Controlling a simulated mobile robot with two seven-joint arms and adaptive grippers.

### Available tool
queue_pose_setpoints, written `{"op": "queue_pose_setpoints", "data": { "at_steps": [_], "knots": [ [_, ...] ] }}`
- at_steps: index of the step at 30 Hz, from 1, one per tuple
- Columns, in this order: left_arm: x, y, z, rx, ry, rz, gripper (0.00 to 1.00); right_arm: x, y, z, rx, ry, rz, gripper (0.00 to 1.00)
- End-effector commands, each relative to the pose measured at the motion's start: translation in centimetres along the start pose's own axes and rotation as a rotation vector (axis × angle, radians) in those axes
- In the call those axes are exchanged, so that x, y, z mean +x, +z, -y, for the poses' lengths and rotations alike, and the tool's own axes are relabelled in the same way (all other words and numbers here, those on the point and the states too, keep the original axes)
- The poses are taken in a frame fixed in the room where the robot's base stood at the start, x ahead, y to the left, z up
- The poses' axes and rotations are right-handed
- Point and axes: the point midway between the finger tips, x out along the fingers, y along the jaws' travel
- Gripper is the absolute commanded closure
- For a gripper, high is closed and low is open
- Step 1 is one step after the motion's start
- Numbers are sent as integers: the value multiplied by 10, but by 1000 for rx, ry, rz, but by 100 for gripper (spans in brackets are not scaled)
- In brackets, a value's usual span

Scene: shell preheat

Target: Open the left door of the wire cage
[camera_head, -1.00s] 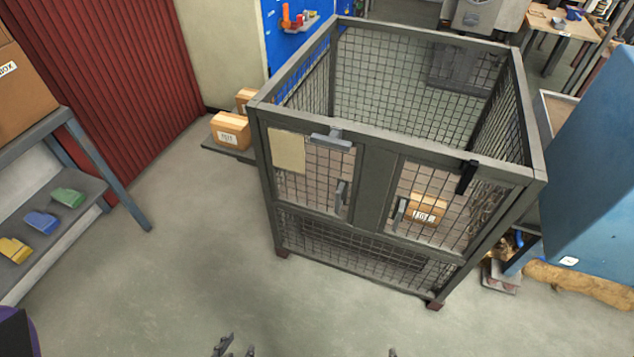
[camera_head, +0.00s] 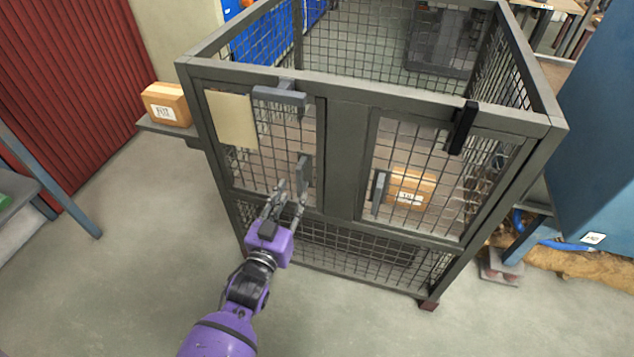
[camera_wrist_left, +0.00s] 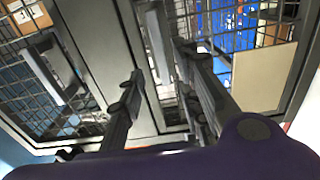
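The wire cage (camera_head: 345,150) is a dark grey frame with mesh walls and an open top. Its left door (camera_head: 262,150) looks shut and carries a beige sheet (camera_head: 232,120), a grey bar latch (camera_head: 280,96) at its top edge and an upright grey handle (camera_head: 304,174). My left gripper (camera_head: 292,191) is open and empty, just in front of this handle. In the left wrist view, the handle (camera_wrist_left: 158,42) shows between the spread fingers (camera_wrist_left: 160,62); whether they touch it, I cannot tell. My right gripper is out of view.
The right door (camera_head: 410,175) has its own handle (camera_head: 379,190) and a black latch (camera_head: 463,127). A cardboard box (camera_head: 411,188) shows behind its mesh. Another box (camera_head: 167,104) sits on a ledge left of the cage. The floor (camera_head: 140,250) in front is clear.

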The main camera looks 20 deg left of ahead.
Motion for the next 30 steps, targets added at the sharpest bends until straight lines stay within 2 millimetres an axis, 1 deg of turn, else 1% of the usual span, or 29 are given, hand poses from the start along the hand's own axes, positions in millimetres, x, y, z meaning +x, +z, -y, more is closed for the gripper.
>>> {"op": "queue_pose_setpoints", "data": {
  "at_steps": [6, 12, 17, 24, 26, 30],
  "knots": [
    [35, 0, -1, 0, 1, 0, 69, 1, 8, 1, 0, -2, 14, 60],
    [61, 2, 0, 0, 0, 4, 69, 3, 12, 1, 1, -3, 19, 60],
    [70, 2, 0, 0, 0, 5, 69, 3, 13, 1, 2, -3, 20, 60],
    [71, 2, 0, 0, 0, 5, 69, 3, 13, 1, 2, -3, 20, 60],
    [71, 2, 0, 0, 0, 5, 75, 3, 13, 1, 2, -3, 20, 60],
    [71, 2, 0, 0, 0, 5, 94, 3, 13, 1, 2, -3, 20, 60]
  ]
}}
